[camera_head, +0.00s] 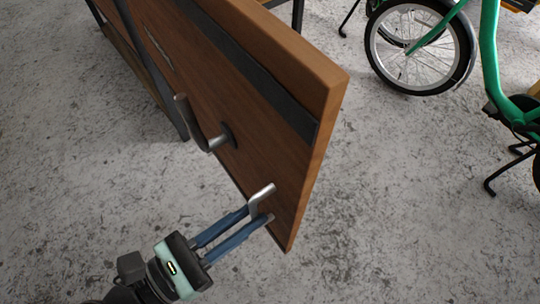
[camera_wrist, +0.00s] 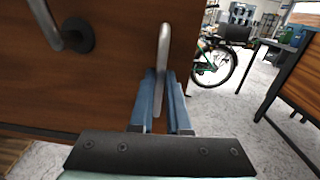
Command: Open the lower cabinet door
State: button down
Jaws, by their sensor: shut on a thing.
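The brown wooden cabinet front (camera_head: 225,85) runs diagonally across the head view and fills the upper left of the wrist view (camera_wrist: 100,80). A dark bent handle (camera_head: 203,128) on a round base sticks out from it; it also shows in the wrist view (camera_wrist: 75,38). Nearer the front's right end is a silver bent handle (camera_head: 261,196), seen as an upright bar in the wrist view (camera_wrist: 163,50). My gripper (camera_head: 259,212) is shut on this silver handle, its blue fingers (camera_wrist: 160,100) on either side of it. I cannot tell where the door's seam runs.
A black metal frame (camera_head: 150,65) stands at the upper left. A green bike (camera_head: 420,45) stands at the upper right. The speckled grey floor (camera_head: 400,210) is clear at the lower right. A wood-panelled, black-framed piece (camera_wrist: 300,75) stands right in the wrist view.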

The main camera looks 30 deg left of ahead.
jog(key=shift+s+a, duration=0.5)
jog(key=shift+a, duration=0.3)
jog(key=c, duration=0.9)
grip_release()
jog(key=shift+d, duration=0.15)
jog(key=v, duration=1.3)
jog(key=shift+p, duration=0.4)
